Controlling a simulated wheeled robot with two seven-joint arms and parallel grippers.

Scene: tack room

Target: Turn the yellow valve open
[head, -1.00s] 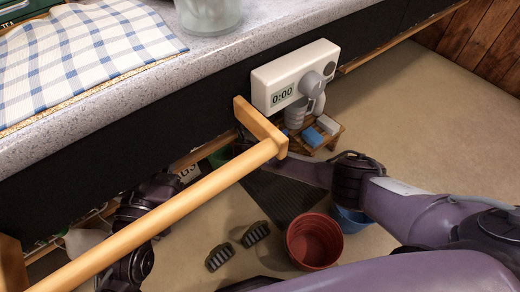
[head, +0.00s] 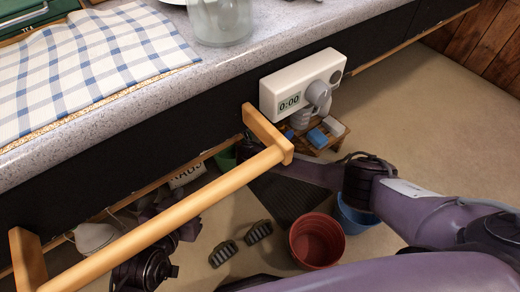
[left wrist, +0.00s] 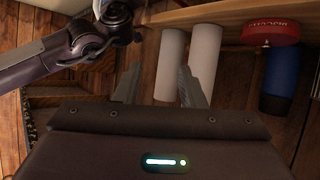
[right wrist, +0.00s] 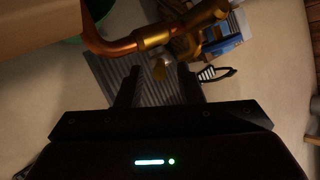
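In the right wrist view a copper-coloured pipe (right wrist: 110,45) runs into a brass valve body (right wrist: 155,38). In the head view the valve and my right gripper are hidden under the counter. My left gripper (left wrist: 158,75) is open and empty, low beneath the wooden rail in the head view.
A wooden rail (head: 165,222) stands out from the counter (head: 235,62). A white timer box (head: 288,88) hangs on the counter's front. A red bucket (head: 317,243), a blue bucket (head: 352,216) and a dark grooved mat (head: 285,200) are on the floor. Floor at right is clear.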

